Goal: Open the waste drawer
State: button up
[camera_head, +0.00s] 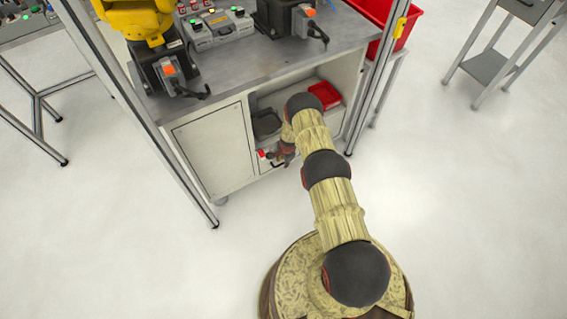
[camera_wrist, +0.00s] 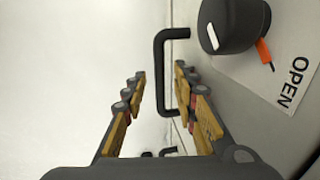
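A black bar handle (camera_wrist: 159,45) stands out from a light grey front panel (camera_wrist: 215,90) in the wrist view. I take this panel to be the drawer front, though no waste label is legible. My gripper (camera_wrist: 160,76) is open, with one finger on each side of the handle's bar in the picture. I cannot tell whether either finger touches it. In the head view my gripper (camera_head: 283,156) is at the cabinet front, below the open shelf. My arm hides much of the drawer area there, and I see no opened drawer.
A dark knob (camera_wrist: 232,22) with an orange tag and an OPEN label sits beside the handle. A second black handle (camera_wrist: 170,152) shows lower down. The cabinet (camera_head: 214,150) has a shelf with a red bin (camera_head: 325,95). Metal posts (camera_head: 140,110) flank it.

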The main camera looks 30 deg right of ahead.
jog(key=c, duration=0.3)
jog(key=c, duration=0.4)
grip_shut()
